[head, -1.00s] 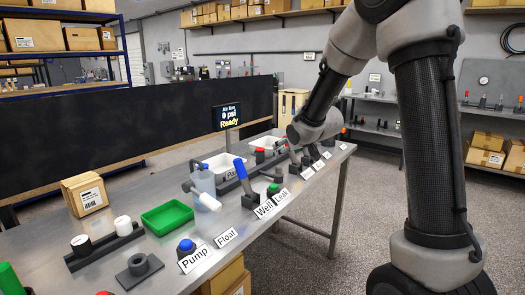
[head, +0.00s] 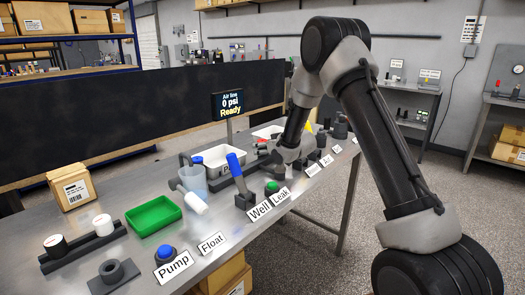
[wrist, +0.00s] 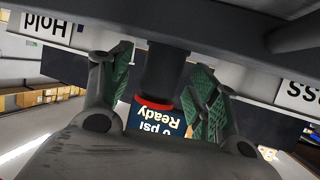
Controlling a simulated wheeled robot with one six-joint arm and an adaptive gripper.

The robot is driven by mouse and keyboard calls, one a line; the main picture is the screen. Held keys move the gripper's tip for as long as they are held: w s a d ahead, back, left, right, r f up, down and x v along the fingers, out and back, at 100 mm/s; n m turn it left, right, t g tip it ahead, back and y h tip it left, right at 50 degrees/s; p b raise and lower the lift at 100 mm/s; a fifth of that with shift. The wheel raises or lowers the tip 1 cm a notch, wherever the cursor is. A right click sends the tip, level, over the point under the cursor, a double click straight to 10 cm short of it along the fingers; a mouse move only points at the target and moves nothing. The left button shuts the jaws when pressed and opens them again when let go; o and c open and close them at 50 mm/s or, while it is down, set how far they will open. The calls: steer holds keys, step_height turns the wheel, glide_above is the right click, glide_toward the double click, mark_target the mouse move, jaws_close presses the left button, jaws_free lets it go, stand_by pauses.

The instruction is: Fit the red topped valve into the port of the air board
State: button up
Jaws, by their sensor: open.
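In the wrist view, a dark upright cylinder with a red rim, which looks like the red topped valve (wrist: 158,75), stands between the two green-padded fingers of my gripper (wrist: 160,85). The fingers are open, one on each side, with gaps to the cylinder. This view is upside down, so the red end is the upper one. In the head view my gripper (head: 283,153) is low over the far part of the table and hides the valve. I cannot make out the port of the air board. The air line display (head: 231,104) reads 0 psi, Ready.
The steel table (head: 215,262) carries a blue-handled lever (head: 236,172), a clear jug (head: 194,181), a green tray (head: 155,216), a white tray (head: 217,156) and a cardboard box (head: 72,186). Labels line the front edge. A dark panel (head: 100,120) stands behind.

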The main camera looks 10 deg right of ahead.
steer(key=shift+x, duration=0.85)
steer(key=shift+s, duration=0.1)
steer(key=c, duration=1.2)
steer(key=shift+o, duration=0.2)
steer(key=shift+r, duration=0.1)
